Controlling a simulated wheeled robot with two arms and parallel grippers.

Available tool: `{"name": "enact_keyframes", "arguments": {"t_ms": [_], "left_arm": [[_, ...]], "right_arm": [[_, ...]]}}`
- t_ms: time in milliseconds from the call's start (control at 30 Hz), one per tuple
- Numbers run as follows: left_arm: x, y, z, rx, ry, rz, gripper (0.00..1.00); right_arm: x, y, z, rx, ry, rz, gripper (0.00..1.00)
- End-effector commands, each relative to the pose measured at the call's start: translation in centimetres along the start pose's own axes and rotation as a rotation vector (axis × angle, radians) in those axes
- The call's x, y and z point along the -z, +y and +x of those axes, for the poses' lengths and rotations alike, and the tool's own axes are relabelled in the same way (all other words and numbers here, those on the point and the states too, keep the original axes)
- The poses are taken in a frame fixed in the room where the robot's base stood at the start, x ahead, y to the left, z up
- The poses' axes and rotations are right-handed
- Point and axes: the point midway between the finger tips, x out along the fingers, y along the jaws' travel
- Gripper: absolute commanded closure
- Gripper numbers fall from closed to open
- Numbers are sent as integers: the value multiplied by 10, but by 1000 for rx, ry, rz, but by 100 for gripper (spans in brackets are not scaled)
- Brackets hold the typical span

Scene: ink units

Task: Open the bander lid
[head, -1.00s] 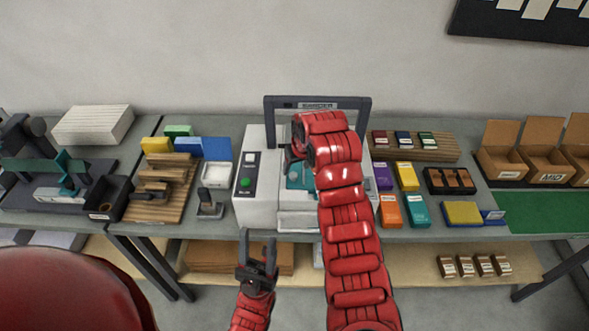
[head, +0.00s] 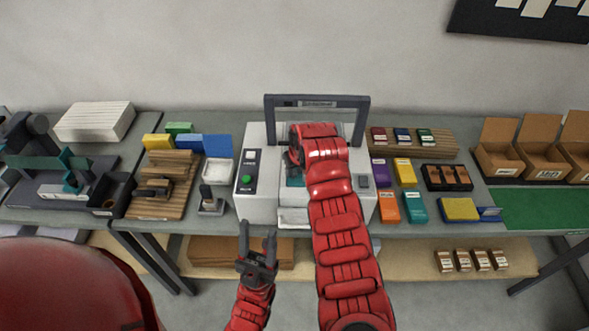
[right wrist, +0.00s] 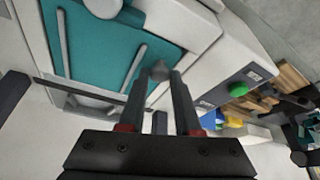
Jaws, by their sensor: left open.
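The bander is a white machine (head: 257,206) at the middle of the bench, with a dark grey upright frame (head: 317,101) across its back. A teal plate shows in the right wrist view (right wrist: 105,45). My right gripper (right wrist: 161,80) is over the machine; my red arm hides it in the head view. Its two fingers stand apart at the base, with a small grey rounded piece between the tips; I cannot tell whether they grip it. The lid's position is unclear. My left gripper (head: 258,243) is open and empty, in front of the bench edge.
A control panel with a green button (head: 246,180) is on the machine's left side. A white tray (head: 218,171) and wooden block (head: 160,188) stand to the left. Coloured boxes (head: 388,207) stand close on the right. A lower shelf (head: 400,260) runs below the bench.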

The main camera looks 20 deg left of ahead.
Motion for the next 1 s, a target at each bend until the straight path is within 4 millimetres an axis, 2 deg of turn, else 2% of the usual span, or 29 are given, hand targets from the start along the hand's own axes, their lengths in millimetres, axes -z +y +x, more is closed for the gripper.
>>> {"name": "enact_keyframes", "arguments": {"t_ms": [33, 133, 1000], "left_arm": [[0, 0, 0, 0, 0, 0, 50], [0, 0, 0, 0, 0, 0, 50], [0, 0, 0, 0, 0, 0, 50]], "right_arm": [[0, 0, 0, 0, 0, 0, 84], [0, 0, 0, 0, 0, 0, 100], [0, 0, 0, 0, 0, 0, 100]]}}
